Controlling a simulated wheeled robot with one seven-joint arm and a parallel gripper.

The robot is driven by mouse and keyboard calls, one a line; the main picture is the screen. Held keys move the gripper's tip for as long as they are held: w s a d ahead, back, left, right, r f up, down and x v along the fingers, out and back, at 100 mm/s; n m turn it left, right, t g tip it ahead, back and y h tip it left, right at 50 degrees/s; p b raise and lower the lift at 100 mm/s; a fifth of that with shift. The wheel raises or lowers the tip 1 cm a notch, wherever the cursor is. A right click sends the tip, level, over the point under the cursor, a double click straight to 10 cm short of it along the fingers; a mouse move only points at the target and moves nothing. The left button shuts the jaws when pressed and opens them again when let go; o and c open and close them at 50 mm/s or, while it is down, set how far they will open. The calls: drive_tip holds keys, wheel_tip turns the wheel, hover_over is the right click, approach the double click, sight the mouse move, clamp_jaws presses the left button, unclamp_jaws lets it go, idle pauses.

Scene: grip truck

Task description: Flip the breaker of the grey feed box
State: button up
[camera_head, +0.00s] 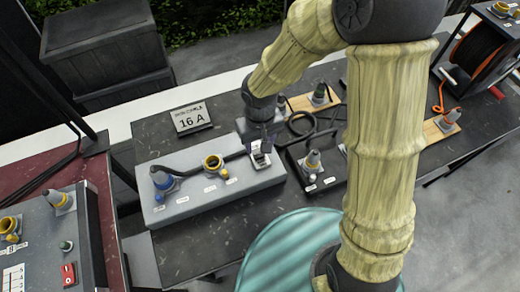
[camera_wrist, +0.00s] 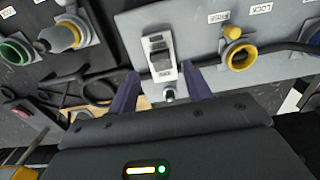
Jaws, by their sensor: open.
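The grey feed box (camera_head: 213,200) lies on the dark table in the head view, and its grey face (camera_wrist: 205,50) fills the upper right of the wrist view. Its breaker (camera_head: 260,155) is at the box's right end. My gripper (camera_head: 261,137) is open, just behind the breaker in the head view. In the wrist view its two purple fingers (camera_wrist: 160,82) straddle the breaker's lower end, with nothing held. I cannot tell whether they touch it.
A black box (camera_head: 325,180) with a grey plug stands close on the right. A teal round top (camera_head: 290,255) is in front.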

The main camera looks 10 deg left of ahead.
sight(260, 155)
wheel_tip(260, 155, down, 5)
drive_tip(key=shift+r, duration=0.1)
drive_tip(key=c, duration=1)
drive_tip(key=shift+r, duration=0.1)
